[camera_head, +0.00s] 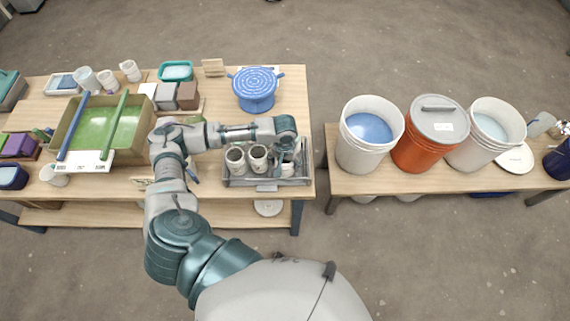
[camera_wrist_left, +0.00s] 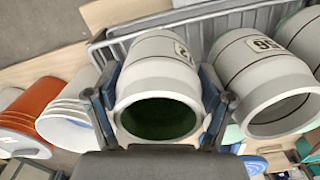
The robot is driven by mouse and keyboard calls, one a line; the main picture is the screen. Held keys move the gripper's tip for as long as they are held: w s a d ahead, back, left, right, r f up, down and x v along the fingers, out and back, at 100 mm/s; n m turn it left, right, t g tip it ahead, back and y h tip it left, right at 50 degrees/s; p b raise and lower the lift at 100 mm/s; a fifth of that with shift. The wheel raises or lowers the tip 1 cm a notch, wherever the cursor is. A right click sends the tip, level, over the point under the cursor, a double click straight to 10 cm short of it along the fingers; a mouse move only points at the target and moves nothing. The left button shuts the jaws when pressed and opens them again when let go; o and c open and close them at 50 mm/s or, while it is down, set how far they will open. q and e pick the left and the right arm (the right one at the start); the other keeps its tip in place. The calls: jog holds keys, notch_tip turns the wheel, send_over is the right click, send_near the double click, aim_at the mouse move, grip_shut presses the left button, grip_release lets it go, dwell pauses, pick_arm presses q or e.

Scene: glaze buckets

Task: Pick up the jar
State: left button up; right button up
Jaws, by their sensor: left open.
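A pale cylindrical jar (camera_wrist_left: 160,68) with a dark line and a label stands in the middle of the left wrist view. Its open mouth shows a dark green inside. My left gripper (camera_head: 286,162) is open, with one finger on each side of this jar; I cannot tell whether the fingers touch it. In the head view the gripper hides most of this jar, at the right end of a grey tray (camera_head: 238,182). Two similar jars, a left one (camera_head: 235,161) and a middle one (camera_head: 257,160), stand in the tray. My right gripper is not in view.
A blue lidded pot (camera_head: 255,92) stands behind the tray. A green-filled basin (camera_head: 98,128) with two sticks across it is at the left. A white bucket (camera_head: 362,155), an orange bucket (camera_head: 415,152) and another white bucket (camera_head: 472,155) stand on the right bench, across a gap.

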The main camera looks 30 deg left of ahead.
pick_arm(q)
jog(key=c, duration=1.1)
jog(key=shift+r, duration=0.1)
